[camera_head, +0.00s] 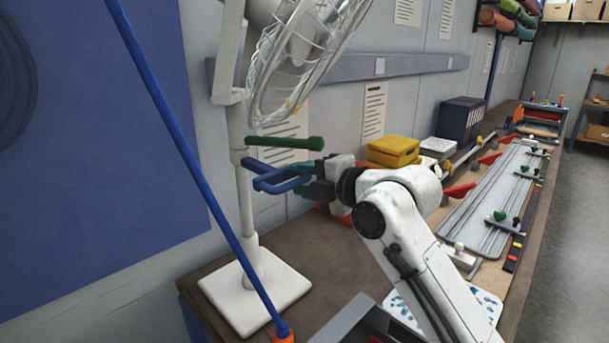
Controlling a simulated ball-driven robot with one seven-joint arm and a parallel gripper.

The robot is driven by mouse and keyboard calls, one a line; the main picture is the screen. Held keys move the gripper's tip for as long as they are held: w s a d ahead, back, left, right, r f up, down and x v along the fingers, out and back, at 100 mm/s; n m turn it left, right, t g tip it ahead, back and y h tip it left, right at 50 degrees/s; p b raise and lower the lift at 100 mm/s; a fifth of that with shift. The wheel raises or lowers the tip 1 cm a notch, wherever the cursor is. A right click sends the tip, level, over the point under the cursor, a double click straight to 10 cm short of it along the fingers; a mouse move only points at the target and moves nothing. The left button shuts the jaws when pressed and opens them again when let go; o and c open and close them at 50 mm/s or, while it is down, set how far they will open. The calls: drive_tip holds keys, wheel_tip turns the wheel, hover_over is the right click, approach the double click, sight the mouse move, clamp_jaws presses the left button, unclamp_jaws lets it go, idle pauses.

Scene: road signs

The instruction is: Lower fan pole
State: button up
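A white standing fan has its wire cage (305,55) at the top, partly cut off by the frame edge. Its upright white pole (245,205) rises from a square white base (255,295) on the brown bench. A green handle (285,142) sticks out to the right from the collar on the pole. My gripper (256,174) has blue fingers pointing left at the pole, just below the green handle. The fingers are apart with a gap between them. Their tips are beside the pole; I cannot tell whether they touch it.
A slanted blue rod (180,135) with an orange foot stands in front of the fan. Yellow boxes (393,150) and a dark blue box (460,118) sit behind my arm. A grey panel with green knobs (490,205) lies to the right. Floor is clear at far right.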

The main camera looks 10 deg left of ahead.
drive_tip(key=shift+f, duration=0.1)
clamp_jaws()
idle(0.3)
